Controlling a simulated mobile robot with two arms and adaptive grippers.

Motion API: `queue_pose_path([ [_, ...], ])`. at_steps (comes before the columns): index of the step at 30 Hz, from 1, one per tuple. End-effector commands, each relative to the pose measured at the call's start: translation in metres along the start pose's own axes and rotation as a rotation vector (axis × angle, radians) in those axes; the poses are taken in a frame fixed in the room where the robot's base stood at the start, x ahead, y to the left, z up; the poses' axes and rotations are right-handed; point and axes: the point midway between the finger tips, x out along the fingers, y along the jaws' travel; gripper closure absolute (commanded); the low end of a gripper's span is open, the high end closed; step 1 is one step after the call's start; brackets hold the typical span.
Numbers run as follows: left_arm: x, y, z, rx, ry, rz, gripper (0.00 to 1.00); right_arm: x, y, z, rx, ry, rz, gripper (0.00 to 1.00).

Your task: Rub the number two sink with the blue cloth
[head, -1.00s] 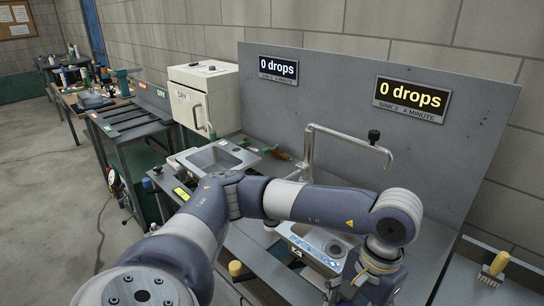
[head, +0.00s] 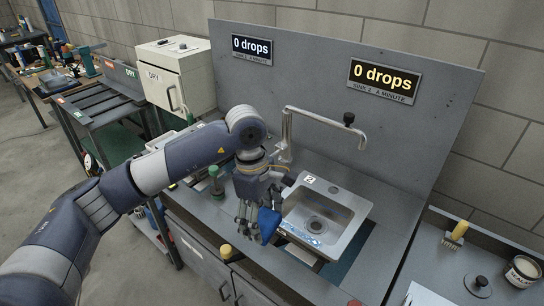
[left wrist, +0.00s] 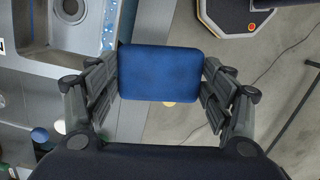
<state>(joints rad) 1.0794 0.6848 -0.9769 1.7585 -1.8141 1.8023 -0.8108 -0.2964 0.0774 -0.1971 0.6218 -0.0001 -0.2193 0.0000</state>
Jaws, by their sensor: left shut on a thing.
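The number two sink (head: 345,233) is a steel basin with a "2" label, a drain and blue spots along its front rim. Its side also shows in the left wrist view (left wrist: 62,22). My left gripper (head: 257,226) is shut on the blue cloth (head: 270,223), a flat rounded pad. It holds the cloth just left of the basin, near the front of the bench. In the left wrist view the cloth (left wrist: 160,73) sits between both fingers, with floor behind its right part. My right gripper is not in view.
The tap (head: 288,135) arches behind the sink below a "0 drops" sign (head: 384,80). A green-topped bottle (head: 216,180) stands left of my gripper. A yellow-handled brush (head: 457,232) and a jar (head: 522,270) are on the right-hand bench. Another sink is mostly hidden behind my arm.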

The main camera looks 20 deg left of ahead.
Motion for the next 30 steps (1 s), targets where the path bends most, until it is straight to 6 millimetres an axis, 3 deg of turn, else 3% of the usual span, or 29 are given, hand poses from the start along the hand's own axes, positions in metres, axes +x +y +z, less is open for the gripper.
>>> queue_pose_path([
  [1, -0.015, 0.010, 0.002, -0.116, -0.003, 0.014, 0.45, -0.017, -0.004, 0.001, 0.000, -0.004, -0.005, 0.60],
  [3, -0.024, 0.023, 0.001, -0.293, -0.002, 0.035, 0.45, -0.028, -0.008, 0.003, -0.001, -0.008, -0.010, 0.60],
  [9, -0.047, 0.056, -0.002, -0.787, 0.000, 0.095, 0.45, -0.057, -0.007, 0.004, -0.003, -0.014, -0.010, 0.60],
  [15, -0.060, 0.079, -0.006, -1.173, 0.001, 0.143, 0.45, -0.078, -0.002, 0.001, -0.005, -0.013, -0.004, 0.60],
  [21, -0.064, 0.088, -0.009, -1.360, 0.002, 0.166, 0.45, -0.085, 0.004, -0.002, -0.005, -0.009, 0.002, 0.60],
  [30, -0.045, 0.089, -0.011, -1.386, 0.002, 0.169, 0.45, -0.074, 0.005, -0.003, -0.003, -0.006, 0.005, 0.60],
])
